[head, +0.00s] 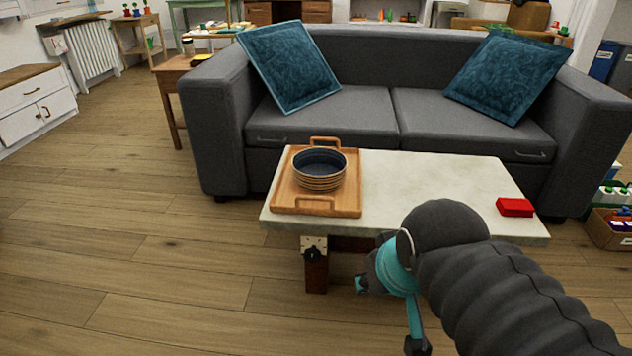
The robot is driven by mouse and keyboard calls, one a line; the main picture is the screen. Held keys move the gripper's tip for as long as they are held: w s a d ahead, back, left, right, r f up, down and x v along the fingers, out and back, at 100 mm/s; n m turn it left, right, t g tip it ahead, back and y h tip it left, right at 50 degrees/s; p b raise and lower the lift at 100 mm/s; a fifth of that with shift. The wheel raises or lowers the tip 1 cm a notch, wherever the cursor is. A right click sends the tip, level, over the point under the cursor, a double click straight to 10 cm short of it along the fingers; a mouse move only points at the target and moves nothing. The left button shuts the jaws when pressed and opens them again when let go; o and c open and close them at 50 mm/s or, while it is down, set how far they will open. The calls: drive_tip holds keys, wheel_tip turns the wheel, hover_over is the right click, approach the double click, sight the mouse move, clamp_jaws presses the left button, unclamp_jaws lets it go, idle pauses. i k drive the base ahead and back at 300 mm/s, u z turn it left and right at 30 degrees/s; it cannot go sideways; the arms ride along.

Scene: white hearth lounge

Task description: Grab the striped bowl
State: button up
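The striped bowl (320,170) has a dark blue inside and light and brown bands around its outside. It sits upright on a wooden tray (285,200) with two handles, at the left end of a low white-topped table (430,180). My gripper (388,317) is in front of the table's near edge, below and to the right of the bowl and well apart from it.
A red block (515,207) lies at the table's right end. A grey sofa (340,115) with blue cushions (290,67) stands close behind the table. A crate (608,230) is on the floor at the far right. The wooden floor (130,230) at left is clear.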

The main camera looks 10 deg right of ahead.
sight(318, 169)
drive_tip(key=u, duration=0.8)
drive_tip(key=i, duration=1.2)
drive_tip(key=z, duration=0.3)
